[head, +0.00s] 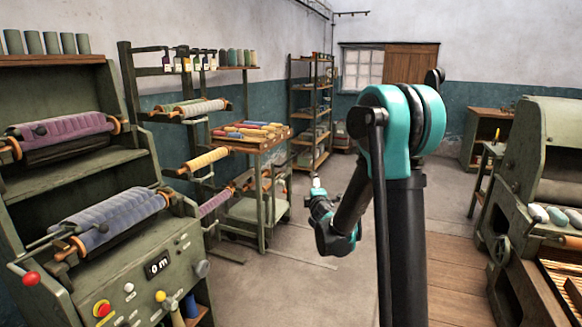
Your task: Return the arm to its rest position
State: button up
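My arm rises at centre right in the head view, with a teal joint at its top, and bends down and to the left from there. My gripper (316,184) seems to be the small dark end with a pale tip above the teal and black wrist. It points up, over the open floor. It is too small to tell whether its fingers are open or shut, or whether it holds anything. It looks apart from the shelves and machines around it.
A green machine (150,262) with yarn rollers stands at left. A wooden-topped cart (262,142) with coloured spools and a tall shelf (292,100) stand behind my gripper. Another green machine (520,160) stands at right. The concrete floor (285,285) between them is clear.

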jog(key=s+d+f+m+g+h, duration=0.2)
jog(key=s+d+f+m+g, duration=0.1)
jog(key=s+d+m, duration=0.5)
jog(key=s+d+f+m+g+h, duration=0.25)
jog(key=s+d, duration=0.25)
jog(key=s, duration=0.5)
jog(key=s+a+f+m+g+y, duration=0.1)
jog(key=s+f+m+g+y, duration=0.1)
jog(key=s, duration=0.9)
jog(key=s+a+f+m+g+y, duration=0.1)
jog(key=s+f+m+g, duration=0.4)
jog(key=s+f, duration=0.3)
jog(key=s+m, duration=0.1)
jog(key=s, duration=0.3)
jog(key=shift+a+f+y, duration=0.25)
jog(key=shift+f+y, duration=0.05)
jog(key=shift+y, duration=0.05)
jog(key=shift+w, duration=0.1)
